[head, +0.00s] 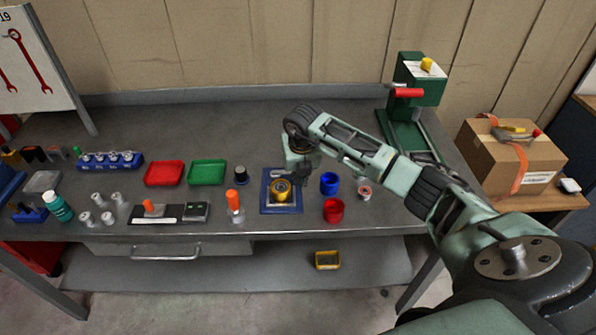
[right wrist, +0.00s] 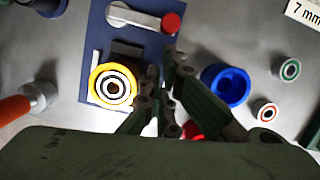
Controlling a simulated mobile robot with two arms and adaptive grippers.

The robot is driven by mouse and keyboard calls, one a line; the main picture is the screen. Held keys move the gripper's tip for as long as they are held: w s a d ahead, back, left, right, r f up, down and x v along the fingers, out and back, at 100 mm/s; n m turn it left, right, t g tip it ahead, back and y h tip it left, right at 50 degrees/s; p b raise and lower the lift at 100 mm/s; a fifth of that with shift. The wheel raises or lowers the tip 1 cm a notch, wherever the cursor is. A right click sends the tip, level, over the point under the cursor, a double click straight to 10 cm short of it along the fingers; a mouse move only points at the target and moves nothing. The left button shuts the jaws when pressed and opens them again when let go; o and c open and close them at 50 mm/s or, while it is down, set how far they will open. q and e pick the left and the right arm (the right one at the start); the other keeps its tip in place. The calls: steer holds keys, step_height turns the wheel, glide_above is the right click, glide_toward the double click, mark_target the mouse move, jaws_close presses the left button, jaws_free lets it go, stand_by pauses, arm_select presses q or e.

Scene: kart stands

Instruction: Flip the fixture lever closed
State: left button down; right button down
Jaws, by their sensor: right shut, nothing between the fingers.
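The fixture is a blue plate (head: 266,207) near the bench's front edge, also seen in the right wrist view (right wrist: 95,50). A yellow round part with a ringed centre (head: 282,191) sits on it, also in the right wrist view (right wrist: 113,87). The pale grey lever (right wrist: 135,17) ends in a red knob (right wrist: 171,23). It lies beside the yellow part, not across it. My right gripper (head: 303,178) is over the fixture's right side. In the right wrist view its fingers (right wrist: 162,72) are together and empty, between the yellow part and a blue cup. My left gripper is not visible.
A blue cup (head: 329,183) and a red cup (head: 333,211) stand close to the fixture's right. An orange-handled tool (head: 233,201) stands to its left. Green (head: 207,172) and red (head: 164,173) trays lie further left. A green press (head: 405,120) stands behind right.

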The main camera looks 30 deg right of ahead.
steer(key=shift+w+d, duration=0.1)
steer(key=shift+w, duration=0.15)
stand_by(0.3)
steer(key=shift+w+d+n+b, duration=0.1)
steer(key=shift+d+n+b, duration=0.2)
steer(key=shift+n+b, duration=0.15)
